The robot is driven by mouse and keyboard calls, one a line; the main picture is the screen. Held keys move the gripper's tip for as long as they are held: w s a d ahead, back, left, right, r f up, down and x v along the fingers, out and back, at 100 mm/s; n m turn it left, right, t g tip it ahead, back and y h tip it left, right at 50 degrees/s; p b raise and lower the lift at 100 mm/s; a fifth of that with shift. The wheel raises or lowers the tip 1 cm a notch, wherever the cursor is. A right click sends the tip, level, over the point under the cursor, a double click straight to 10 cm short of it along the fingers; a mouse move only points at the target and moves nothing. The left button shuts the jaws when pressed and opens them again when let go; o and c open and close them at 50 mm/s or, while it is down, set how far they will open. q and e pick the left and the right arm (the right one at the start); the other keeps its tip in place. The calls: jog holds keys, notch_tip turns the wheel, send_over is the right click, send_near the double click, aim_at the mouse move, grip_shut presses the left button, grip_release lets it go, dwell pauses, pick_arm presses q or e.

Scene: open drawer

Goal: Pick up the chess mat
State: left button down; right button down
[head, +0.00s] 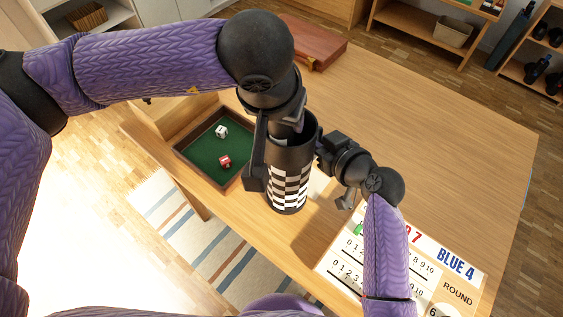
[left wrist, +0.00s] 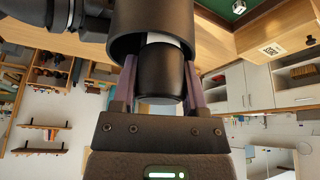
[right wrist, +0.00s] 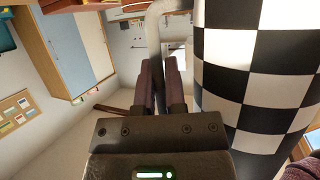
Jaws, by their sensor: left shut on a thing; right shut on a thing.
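A tube with a black upper part and a black-and-white checkered lower part (head: 288,187) stands over the table's front edge. Its open mouth also shows in the left wrist view (left wrist: 155,22). My left gripper (head: 290,125) is at that mouth. In the left wrist view its fingers are shut on a dark roll, seemingly the chess mat (left wrist: 160,78), whose far end is inside the tube. My right gripper (head: 322,150) is beside the tube. In the right wrist view its fingers are closed at a grey curved handle (right wrist: 154,38) beside the checkered wall.
A green-lined tray (head: 205,158) with a white die (head: 222,131) and a red die (head: 225,162) lies left of the tube. A score sheet (head: 440,262) lies at the front right. A reddish-brown case (head: 315,45) lies at the back. The table's right side (head: 430,140) is clear.

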dwell(0.5)
pick_arm(q)
notch_tip(320, 180, up, 29)
jog(key=shift+f, duration=0.1)
